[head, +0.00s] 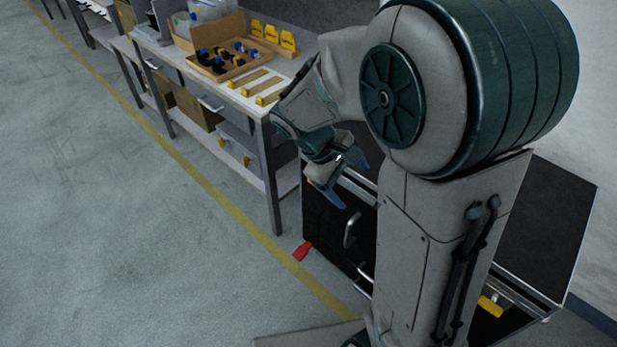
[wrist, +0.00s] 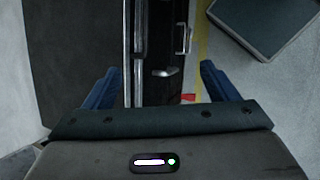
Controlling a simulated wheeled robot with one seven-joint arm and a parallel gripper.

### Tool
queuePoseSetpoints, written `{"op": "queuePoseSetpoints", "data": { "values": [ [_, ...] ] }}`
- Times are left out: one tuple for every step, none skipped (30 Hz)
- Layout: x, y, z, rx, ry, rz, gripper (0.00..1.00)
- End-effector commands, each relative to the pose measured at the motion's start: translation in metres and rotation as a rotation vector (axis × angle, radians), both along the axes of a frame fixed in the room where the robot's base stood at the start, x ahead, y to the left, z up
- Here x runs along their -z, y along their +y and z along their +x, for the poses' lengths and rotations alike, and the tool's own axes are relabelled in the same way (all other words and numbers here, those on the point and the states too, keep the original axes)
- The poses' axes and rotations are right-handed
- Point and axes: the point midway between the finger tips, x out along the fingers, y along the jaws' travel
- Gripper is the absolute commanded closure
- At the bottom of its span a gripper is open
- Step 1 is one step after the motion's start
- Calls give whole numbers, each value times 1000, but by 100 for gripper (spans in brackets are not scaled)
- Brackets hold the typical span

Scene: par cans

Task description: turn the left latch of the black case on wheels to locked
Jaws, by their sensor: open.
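The black case on wheels (head: 322,212) stands beside the workbench, partly hidden behind my arm in the head view. In the wrist view its dark top (wrist: 75,50), metal edge and black front (wrist: 171,20) show. A silver handle (wrist: 184,38) is on that front. A small silver piece (wrist: 164,72), which looks like a latch, lies between my fingertips in the picture; its exact setting is too small to tell. My gripper (head: 347,180) is open and empty above the case's front edge, with blue fingers also in the wrist view (wrist: 160,72). I cannot tell whether it touches.
A workbench (head: 262,108) with a tray of small parts (head: 228,62) and yellow items stands left of the case. A red piece (head: 302,251) lies low by the case. A yellow piece (head: 490,306) shows right of my arm. The floor at left is clear.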

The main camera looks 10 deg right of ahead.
Motion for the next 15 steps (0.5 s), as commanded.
{"op": "queuePoseSetpoints", "data": {
  "values": [
    [24,3,12,-55,42,-55,20],
    [32,4,18,-87,64,-89,20],
    [43,6,27,-132,92,-134,20],
    [52,8,34,-165,111,-168,20],
    [61,10,41,-198,132,-204,20],
    [73,12,50,-242,158,-251,20],
    [82,15,56,-275,177,-287,20],
    [91,17,63,-309,196,-324,20],
    [103,21,72,-354,220,-373,20],
    [112,25,79,-389,236,-409,20],
    [121,29,85,-422,254,-447,20],
    [134,34,94,-469,276,-499,20],
    [144,38,100,-503,292,-536,20],
    [153,43,106,-538,307,-575,20],
    [167,50,114,-585,327,-628,20]
  ]
}}
